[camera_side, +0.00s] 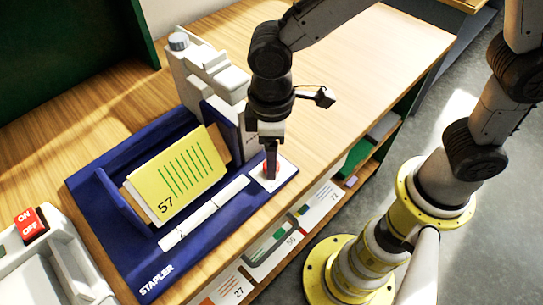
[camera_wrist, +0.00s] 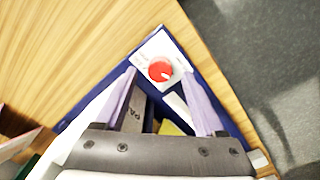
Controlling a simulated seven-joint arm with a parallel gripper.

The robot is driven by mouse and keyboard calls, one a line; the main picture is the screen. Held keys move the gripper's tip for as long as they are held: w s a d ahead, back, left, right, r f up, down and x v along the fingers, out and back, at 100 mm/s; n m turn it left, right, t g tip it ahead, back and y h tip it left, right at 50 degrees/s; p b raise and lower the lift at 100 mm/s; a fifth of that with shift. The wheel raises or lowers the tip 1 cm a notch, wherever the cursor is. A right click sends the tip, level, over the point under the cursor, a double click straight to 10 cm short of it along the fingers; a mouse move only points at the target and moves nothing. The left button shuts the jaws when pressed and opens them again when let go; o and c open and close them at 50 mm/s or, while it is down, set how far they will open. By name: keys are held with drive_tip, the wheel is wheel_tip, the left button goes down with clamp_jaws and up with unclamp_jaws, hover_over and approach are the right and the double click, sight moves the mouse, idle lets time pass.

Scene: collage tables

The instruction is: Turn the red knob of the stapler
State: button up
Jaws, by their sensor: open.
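The blue stapler base (camera_side: 95,188) lies on the wooden table, with "STAPLER" printed at its front corner. Its red knob (camera_wrist: 160,71) sits on a white plate (camera_wrist: 148,52) at one corner of the base. In the side view the red knob (camera_side: 267,168) is mostly hidden behind my gripper (camera_side: 271,172), whose fingers point down at the plate. In the wrist view my gripper (camera_wrist: 166,100) is open, with the knob just beyond and between its fingertips. I cannot tell whether the fingers touch the knob.
A yellow booklet (camera_side: 178,172) marked 57 leans in the stapler beside a grey stapler head (camera_side: 205,70). A white device with a red ON/OFF switch (camera_side: 30,225) stands at the left. Numbered cards (camera_side: 275,250) sit on the shelf below. The table's far right is clear.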

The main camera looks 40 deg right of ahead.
drive_tip(key=shift+f, duration=0.9)
clamp_jaws()
